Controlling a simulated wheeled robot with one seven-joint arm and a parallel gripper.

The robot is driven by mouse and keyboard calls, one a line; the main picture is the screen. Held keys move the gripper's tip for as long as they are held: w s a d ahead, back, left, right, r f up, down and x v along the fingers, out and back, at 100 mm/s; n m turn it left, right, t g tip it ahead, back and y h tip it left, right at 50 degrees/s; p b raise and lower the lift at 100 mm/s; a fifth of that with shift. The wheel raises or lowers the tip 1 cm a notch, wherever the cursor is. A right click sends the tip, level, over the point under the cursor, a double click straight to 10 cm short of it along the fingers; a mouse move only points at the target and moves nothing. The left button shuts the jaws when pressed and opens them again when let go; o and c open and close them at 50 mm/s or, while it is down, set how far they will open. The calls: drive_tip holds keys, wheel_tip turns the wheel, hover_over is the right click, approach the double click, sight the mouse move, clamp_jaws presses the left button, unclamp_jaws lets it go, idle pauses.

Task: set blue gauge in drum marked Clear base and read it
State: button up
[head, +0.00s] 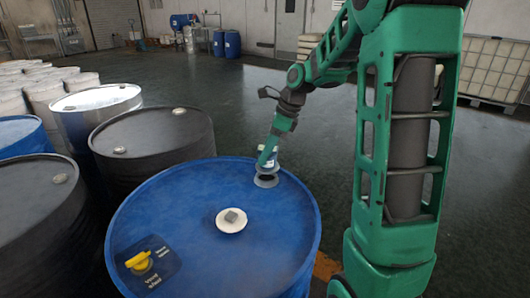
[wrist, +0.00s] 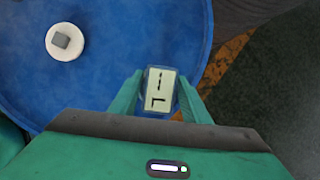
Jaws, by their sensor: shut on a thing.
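My gripper (head: 268,160) is shut on the blue gauge (head: 269,167), over the far right part of the blue drum's top (head: 180,205). The gauge is upright at a grey ring-shaped opening (head: 265,181) near the drum's rim. Its lower end is hidden, so I cannot tell how deep it sits. In the wrist view the gauge (wrist: 160,90) is between the fingers of my gripper (wrist: 160,92), its pale display facing up with dark strokes. The strokes are too coarse to read surely. I see no readable Clear base marking.
A black drum (head: 155,140) and other drums crowd the left.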

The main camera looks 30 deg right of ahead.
drive_tip(key=shift+a, duration=0.1)
idle(0.5)
drive_tip(key=shift+f, duration=0.1)
drive_tip(key=shift+f, duration=0.45)
drive_tip(key=shift+f, duration=1.05)
idle(0.6)
drive_tip(key=o, duration=1.4)
drive_tip(key=shift+o, duration=0.2)
drive_tip(key=v, duration=1)
drive_tip(key=shift+r, duration=0.25)
